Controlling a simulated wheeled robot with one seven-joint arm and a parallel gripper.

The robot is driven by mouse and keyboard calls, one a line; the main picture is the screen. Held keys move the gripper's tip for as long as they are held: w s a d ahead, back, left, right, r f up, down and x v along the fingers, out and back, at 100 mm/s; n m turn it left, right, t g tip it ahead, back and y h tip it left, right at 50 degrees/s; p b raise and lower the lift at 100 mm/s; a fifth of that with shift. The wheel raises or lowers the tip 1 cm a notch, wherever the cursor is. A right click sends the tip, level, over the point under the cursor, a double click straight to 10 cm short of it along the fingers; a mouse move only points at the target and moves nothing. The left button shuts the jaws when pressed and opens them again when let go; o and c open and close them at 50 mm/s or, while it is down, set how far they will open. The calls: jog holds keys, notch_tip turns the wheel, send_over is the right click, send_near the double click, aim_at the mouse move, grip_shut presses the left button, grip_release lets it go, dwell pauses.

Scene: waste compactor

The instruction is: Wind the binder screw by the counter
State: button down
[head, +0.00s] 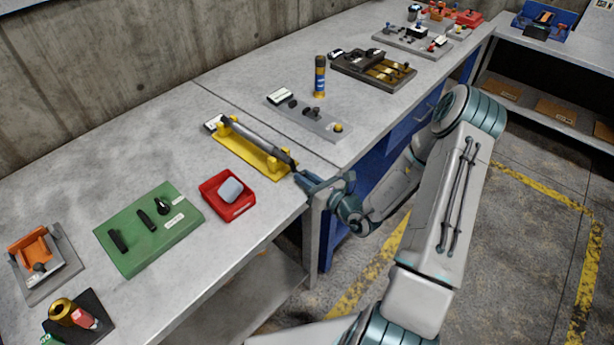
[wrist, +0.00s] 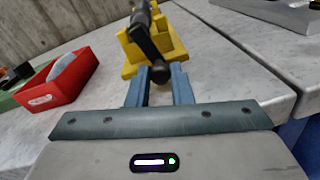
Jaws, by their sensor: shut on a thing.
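The binder screw (head: 258,140) is a long dark grey rod lying along a yellow base (head: 235,150) on the bench. In the wrist view its near end carries a black crank (wrist: 150,48) in front of the yellow stand (wrist: 172,47). A small white box (head: 213,123), perhaps the counter, sits at the far end of the yellow base; its face is too small to read. My gripper (head: 300,176) is at the near end of the screw. Its two blue fingers (wrist: 160,82) are shut on the crank's handle, which shows dark between them.
A red tray (head: 244,208) with a pale block (head: 230,189) stands left of my gripper. A green board (head: 130,255) with black parts lies farther left. A grey plate (head: 325,130) with small fittings is behind. The bench edge runs below my gripper.

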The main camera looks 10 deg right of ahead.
jog(key=c, duration=1.3)
grip_release()
jog(key=b+v, duration=0.2)
jog(key=v, duration=1.2)
jog(key=shift+b, duration=0.3)
jog(key=shift+w, duration=0.1)
